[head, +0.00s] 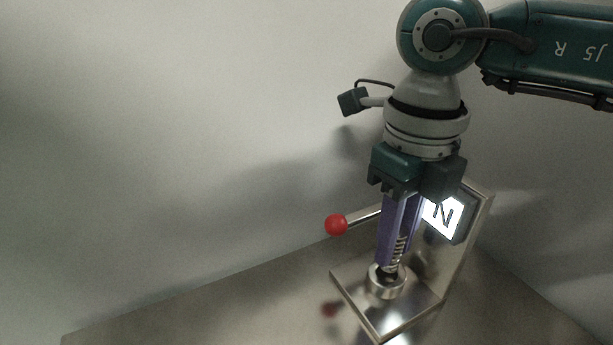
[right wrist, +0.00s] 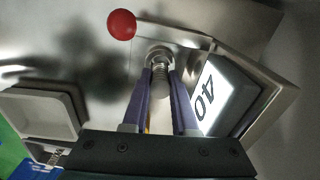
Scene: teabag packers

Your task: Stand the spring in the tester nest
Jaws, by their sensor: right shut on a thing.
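The spring (head: 400,247) is a metal coil held upright between the purple fingers of my right gripper (head: 392,262). It also shows in the right wrist view (right wrist: 160,75) between the two fingertips. The tester nest (head: 386,286) is a round metal cup on the tester's base plate. The spring's lower end is at the nest; the fingers hide part of it, so I cannot tell whether it is seated. The right gripper (right wrist: 161,72) points down, right above the nest, shut on the spring. My left gripper is not in view.
The tester has a lever with a red ball (head: 336,225) left of the fingers and a lit display (head: 443,217) behind right. In the right wrist view a pale tray (right wrist: 40,112) and a green surface (right wrist: 12,150) lie at left. The metal table (head: 210,310) is bare left of the tester.

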